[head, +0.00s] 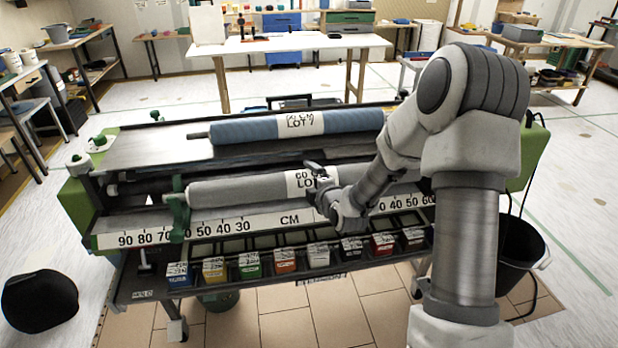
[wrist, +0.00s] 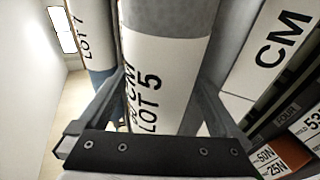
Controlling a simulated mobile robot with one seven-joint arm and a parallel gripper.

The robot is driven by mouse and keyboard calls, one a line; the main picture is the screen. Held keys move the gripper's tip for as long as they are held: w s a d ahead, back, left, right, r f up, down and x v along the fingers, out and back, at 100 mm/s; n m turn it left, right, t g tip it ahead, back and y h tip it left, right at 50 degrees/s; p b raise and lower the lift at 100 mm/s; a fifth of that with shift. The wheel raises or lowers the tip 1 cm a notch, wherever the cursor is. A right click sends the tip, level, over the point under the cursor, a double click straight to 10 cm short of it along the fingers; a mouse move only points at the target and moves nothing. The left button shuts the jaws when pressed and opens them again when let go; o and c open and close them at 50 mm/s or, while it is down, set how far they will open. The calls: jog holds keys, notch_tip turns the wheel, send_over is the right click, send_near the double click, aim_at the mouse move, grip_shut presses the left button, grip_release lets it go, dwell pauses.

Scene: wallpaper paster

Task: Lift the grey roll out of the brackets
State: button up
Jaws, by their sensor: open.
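The grey roll (head: 235,191) lies level across the front of the machine, with a white label reading LOT 5 near its middle. Its left end rests at a green bracket (head: 177,214); the right end and any bracket there are hidden behind my arm. My gripper (head: 318,182) is at the roll's label. In the wrist view the grey roll (wrist: 170,20) runs between the two fingers of my gripper (wrist: 163,85). The fingers are open, one on each side of the roll; I cannot tell whether either touches it.
A blue roll (head: 255,130) labelled LOT 7 lies behind on the machine's top plate. A CM scale (head: 200,230) and several coloured boxes, including a yellow one (head: 214,270), sit in front below. A black bucket (head: 520,265) stands at the right.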

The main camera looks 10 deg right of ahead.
grip_shut()
jog(key=shift+w+r, duration=0.1)
jog(key=shift+r, duration=0.05)
dwell(0.5)
